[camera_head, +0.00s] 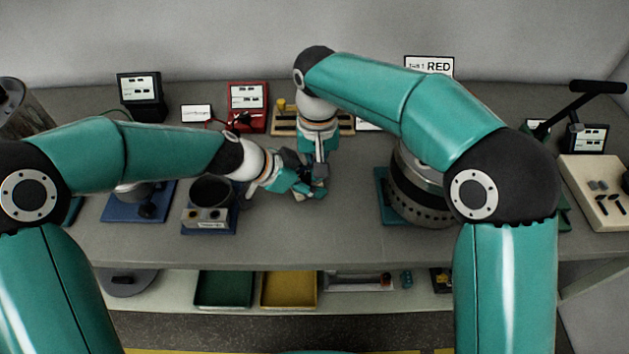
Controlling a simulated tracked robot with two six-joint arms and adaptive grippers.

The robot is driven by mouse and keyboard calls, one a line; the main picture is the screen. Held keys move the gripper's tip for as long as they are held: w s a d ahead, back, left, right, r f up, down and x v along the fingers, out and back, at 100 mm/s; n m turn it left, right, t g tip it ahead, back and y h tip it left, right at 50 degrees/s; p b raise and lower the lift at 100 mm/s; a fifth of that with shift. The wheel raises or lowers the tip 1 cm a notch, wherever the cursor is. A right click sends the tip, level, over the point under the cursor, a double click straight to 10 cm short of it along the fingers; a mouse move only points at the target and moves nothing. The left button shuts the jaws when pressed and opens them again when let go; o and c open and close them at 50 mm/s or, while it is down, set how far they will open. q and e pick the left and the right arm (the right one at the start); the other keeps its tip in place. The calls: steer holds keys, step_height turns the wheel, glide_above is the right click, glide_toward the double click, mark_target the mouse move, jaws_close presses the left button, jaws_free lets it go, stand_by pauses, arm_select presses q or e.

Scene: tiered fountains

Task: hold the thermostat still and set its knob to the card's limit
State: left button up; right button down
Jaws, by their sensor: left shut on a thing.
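My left gripper (310,189) reaches in from the left over the middle of the bench. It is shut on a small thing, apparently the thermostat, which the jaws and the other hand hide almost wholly. My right gripper (319,172) points down from above at the same spot, close against the left one. Its fingertips are hidden, so I cannot tell whether it is open. The knob cannot be made out. A white card (429,66) at the back reads "RED" in large letters, with smaller text before it, and is partly covered by my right arm.
A red instrument (247,100), a black instrument (140,92) and a wooden rack (284,121) stand along the back. A dark pot on a blue-based unit (207,217) is left of the grippers. A metal drum (415,201) stands right. Green (224,289) and yellow (289,289) trays lie below.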

steer(key=n, duration=0.4)
steer(key=shift+s+a+n, duration=0.1)
steer(key=shift+s+n, duration=0.05)
steer(key=shift+n, duration=0.25)
steer(key=n, duration=0.5)
steer(key=shift+s+f, duration=0.1)
steer(key=c, duration=1)
jaws_free()
steer(key=shift+a, duration=0.1)
steer(key=shift+c, duration=0.2)
